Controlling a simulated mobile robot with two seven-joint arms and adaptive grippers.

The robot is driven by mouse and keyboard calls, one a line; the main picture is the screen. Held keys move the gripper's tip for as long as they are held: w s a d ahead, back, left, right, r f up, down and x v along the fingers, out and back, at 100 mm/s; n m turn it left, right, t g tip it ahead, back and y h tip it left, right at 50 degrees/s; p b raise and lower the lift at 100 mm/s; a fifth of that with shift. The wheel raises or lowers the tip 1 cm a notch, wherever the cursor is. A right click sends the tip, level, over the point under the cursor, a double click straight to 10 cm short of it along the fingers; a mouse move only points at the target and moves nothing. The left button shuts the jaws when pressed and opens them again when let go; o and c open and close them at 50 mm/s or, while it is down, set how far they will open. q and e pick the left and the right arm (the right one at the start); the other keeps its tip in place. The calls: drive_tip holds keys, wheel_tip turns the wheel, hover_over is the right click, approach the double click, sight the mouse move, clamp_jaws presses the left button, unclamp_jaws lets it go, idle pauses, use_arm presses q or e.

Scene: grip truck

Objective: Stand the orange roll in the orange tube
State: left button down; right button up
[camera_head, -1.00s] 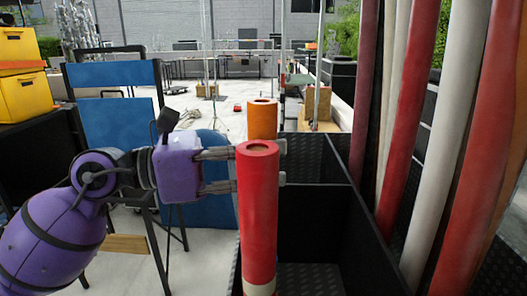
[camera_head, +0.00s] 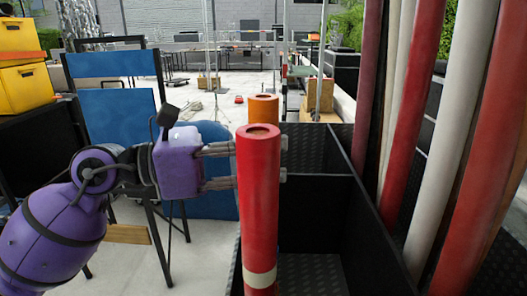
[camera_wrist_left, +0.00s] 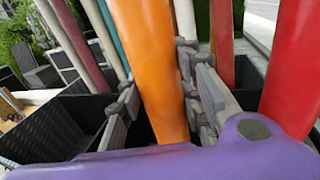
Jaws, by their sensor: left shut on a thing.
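The orange roll (camera_head: 263,108) stands upright behind a red roll, and only its top end shows in the head view. In the left wrist view the orange roll (camera_wrist_left: 150,65) passes between the fingers of my left gripper (camera_head: 283,159), which is shut on it. The gripper's fingers reach past behind the red roll (camera_head: 258,205), apparently without holding it. The roll's lower end is hidden. I cannot make out an orange tube for sure; the red roll and black box walls hide the place below. My right gripper is not in view.
A black box with compartments (camera_head: 308,215) lies below and right of the gripper. Several red and white rolls (camera_head: 440,150) lean on the right. A blue chair (camera_head: 115,115) and yellow boxes (camera_head: 25,85) stand at the left.

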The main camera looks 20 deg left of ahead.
use_arm(q)
drive_tip(key=shift+f, duration=0.2)
drive_tip(key=c, duration=1.2)
unclamp_jaws()
drive_tip(key=shift+o, duration=0.2)
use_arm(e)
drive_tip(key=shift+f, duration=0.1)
use_arm(q)
drive_tip(key=shift+a, duration=0.1)
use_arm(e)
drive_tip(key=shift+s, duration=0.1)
use_arm(q)
drive_tip(key=v, duration=1.2)
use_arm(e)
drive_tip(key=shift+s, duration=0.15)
